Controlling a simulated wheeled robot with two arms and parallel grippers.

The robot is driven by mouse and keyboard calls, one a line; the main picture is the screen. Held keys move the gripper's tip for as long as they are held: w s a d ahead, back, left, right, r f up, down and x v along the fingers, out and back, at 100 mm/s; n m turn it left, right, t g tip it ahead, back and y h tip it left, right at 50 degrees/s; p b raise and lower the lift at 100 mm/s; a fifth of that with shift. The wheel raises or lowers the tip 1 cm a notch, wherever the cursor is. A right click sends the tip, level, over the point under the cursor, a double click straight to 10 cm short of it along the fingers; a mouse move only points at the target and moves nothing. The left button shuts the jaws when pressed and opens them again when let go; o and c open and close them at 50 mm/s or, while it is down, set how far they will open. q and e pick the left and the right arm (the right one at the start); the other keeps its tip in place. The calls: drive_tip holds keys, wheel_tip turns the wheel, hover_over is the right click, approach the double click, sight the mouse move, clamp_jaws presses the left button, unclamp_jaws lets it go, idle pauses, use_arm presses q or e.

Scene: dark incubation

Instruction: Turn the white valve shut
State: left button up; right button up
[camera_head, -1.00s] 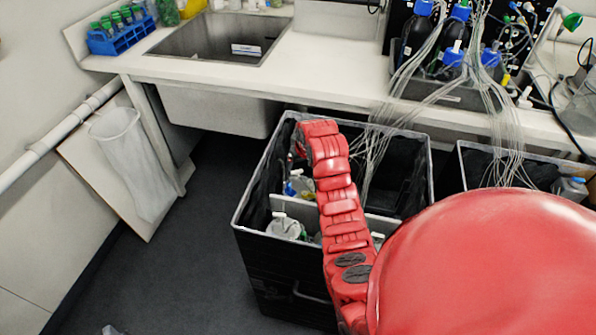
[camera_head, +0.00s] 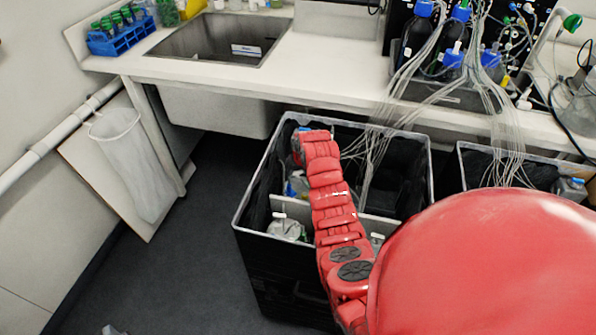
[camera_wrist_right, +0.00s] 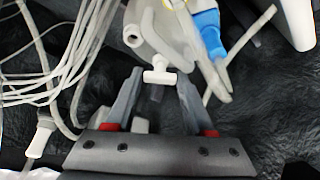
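The white valve (camera_wrist_right: 160,77) shows in the right wrist view as a small T-shaped handle, just below a whitish fitting. My right gripper (camera_wrist_right: 160,88) is open, with one grey finger on each side of the handle near the fingertips. I see dark gaps beside the handle, and cannot tell whether either finger touches it. In the head view my red right arm reaches over the black bin (camera_head: 262,262), and its bent end hides the valve and most of the gripper. My left gripper is not in view.
White tubes (camera_wrist_right: 45,75) run close to the gripper's left side in the wrist view. A blue-and-white part (camera_wrist_right: 207,30) lies beyond it. In the head view, a bottle (camera_head: 286,229) stands in the bin, below the bench (camera_head: 330,65). The floor at left is mostly clear.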

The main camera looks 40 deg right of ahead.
clamp_jaws()
drive_tip(key=shift+m, duration=0.5)
drive_tip(key=shift+a+m+h+p, duration=0.15)
drive_tip(key=shift+m+h+p, duration=0.15)
drive_tip(key=shift+m, duration=0.3)
drive_tip(key=shift+m+g+h, duration=0.3)
drive_tip(key=shift+m+g, duration=0.1)
drive_tip(key=shift+m, duration=0.4)
drive_tip(key=shift+f+m+h+b, duration=0.2)
drive_tip(key=shift+m+h+b, duration=0.2)
drive_tip(key=shift+m+b, duration=0.5)
drive_tip(key=shift+w+a+r+m+g+b, duration=0.1)
drive_tip(key=shift+m+g+b, duration=0.2)
drive_tip(key=shift+m, duration=0.3)
drive_tip(key=shift+w+r+m+g+b, duration=0.1)
drive_tip(key=shift+m+g+b, duration=0.15)
drive_tip(key=shift+m, duration=0.35)
drive_tip(key=shift+s, duration=0.1)
